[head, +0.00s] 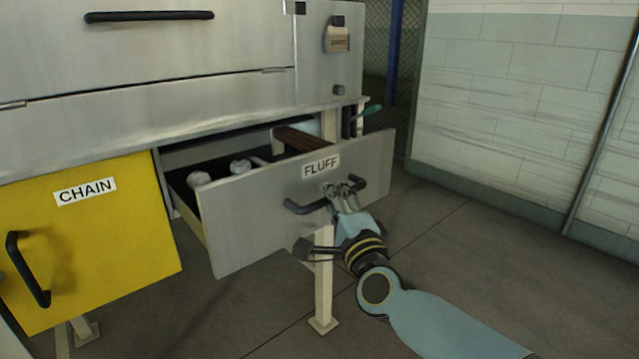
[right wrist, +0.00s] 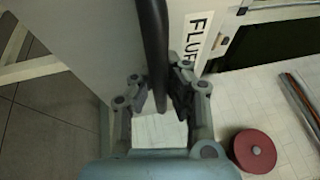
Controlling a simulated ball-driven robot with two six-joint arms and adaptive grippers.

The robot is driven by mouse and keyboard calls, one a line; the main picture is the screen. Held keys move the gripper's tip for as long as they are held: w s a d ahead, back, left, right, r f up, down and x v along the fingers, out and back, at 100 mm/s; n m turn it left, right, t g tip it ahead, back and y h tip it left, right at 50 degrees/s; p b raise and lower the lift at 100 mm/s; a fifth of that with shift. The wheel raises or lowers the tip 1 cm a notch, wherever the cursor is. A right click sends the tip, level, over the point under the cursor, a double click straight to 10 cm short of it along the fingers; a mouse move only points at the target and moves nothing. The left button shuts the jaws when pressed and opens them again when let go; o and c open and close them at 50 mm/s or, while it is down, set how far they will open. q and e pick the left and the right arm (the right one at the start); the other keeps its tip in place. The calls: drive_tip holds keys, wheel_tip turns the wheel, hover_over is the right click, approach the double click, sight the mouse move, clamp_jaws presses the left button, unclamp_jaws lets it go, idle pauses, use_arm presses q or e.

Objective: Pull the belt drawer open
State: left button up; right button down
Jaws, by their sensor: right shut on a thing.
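A grey drawer (head: 240,220) labelled FLUFF stands pulled out from under a metal machine. Its dark bar handle (head: 300,207) is on the front. My right gripper (head: 343,190) is shut on this handle. In the right wrist view the handle (right wrist: 152,40) runs between the two fingers (right wrist: 155,98), beside the FLUFF label (right wrist: 198,32). Several things lie inside the drawer, among them pale rounded pieces (head: 240,166) and a brown roll (head: 300,139). No label reading BELT shows in either view. My left gripper is not in view.
A yellow drawer front (head: 110,240) labelled CHAIN, with a dark handle (head: 27,269), is at the left. The metal machine (head: 200,50) stands above. A pale leg (head: 324,295) stands below the grey drawer. Floor at right is clear before a pale wall (head: 510,110).

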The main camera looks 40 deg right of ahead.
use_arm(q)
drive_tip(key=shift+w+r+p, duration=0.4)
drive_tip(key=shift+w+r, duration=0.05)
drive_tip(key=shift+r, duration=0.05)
use_arm(e)
drive_tip(key=s, duration=0.6)
drive_tip(key=shift+s+d+f, duration=0.15)
drive_tip(key=shift+d+f, duration=0.05)
drive_tip(key=shift+f, duration=0.05)
drive_tip(key=c, duration=1.3)
unclamp_jaws()
drive_tip(key=shift+r, duration=0.1)
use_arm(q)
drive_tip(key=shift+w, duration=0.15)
use_arm(e)
drive_tip(key=v, duration=1.2)
